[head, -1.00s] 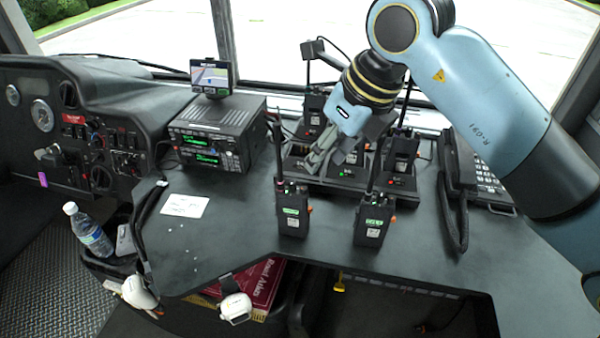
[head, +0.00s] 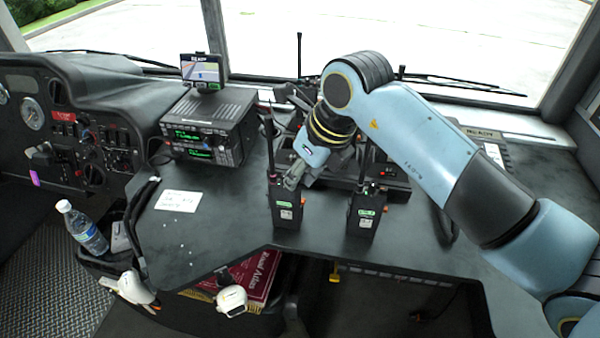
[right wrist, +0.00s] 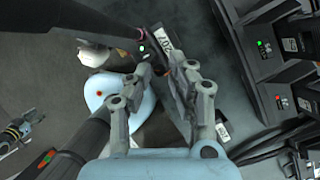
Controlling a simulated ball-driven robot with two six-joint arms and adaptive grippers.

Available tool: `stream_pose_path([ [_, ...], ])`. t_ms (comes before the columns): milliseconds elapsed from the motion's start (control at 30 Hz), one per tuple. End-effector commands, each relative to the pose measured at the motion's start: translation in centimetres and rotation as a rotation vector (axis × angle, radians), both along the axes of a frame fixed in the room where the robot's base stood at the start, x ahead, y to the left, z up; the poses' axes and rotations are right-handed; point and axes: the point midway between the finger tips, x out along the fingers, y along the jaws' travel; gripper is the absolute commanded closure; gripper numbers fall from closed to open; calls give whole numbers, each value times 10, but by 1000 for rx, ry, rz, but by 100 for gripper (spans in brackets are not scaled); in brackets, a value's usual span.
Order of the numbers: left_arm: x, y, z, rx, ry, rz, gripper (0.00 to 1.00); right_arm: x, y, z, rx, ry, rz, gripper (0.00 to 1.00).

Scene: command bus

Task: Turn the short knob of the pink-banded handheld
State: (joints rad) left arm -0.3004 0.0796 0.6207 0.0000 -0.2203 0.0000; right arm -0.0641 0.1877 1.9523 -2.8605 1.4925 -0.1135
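Two black handhelds stand upright near the desk's front, a left one (head: 287,212) and a right one (head: 364,213), each with a tall antenna. The short knob is not clearly visible; contact cannot be told. My left gripper is not identifiable.
Behind stand more handhelds in a dark charging dock (right wrist: 262,98). A radio unit (head: 205,128) with a small screen (head: 203,70) is at the left. A white card (head: 178,201) lies on open desk. A water bottle (head: 84,230) stands lower left.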

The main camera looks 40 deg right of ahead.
Motion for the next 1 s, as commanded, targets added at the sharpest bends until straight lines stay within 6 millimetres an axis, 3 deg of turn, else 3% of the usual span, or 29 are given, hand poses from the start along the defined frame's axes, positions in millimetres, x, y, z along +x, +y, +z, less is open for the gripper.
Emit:
stream_pose_path([
  [133,-3,0,0,0,5,0,60,0,0,0,0,0,0,100],
  [367,-3,0,-1,0,4,0,60,0,-1,0,-1,0,18,100],
  [633,-1,1,-9,1,2,0,60,1,-3,-1,-1,0,255,100],
  [900,0,1,-8,1,0,0,60,1,-2,0,1,-1,271,100],
  [933,1,1,-8,1,-1,0,60,1,-2,0,1,-1,271,87],
  [1000,1,1,-8,1,-1,0,60,1,-2,0,1,-1,270,77],
])
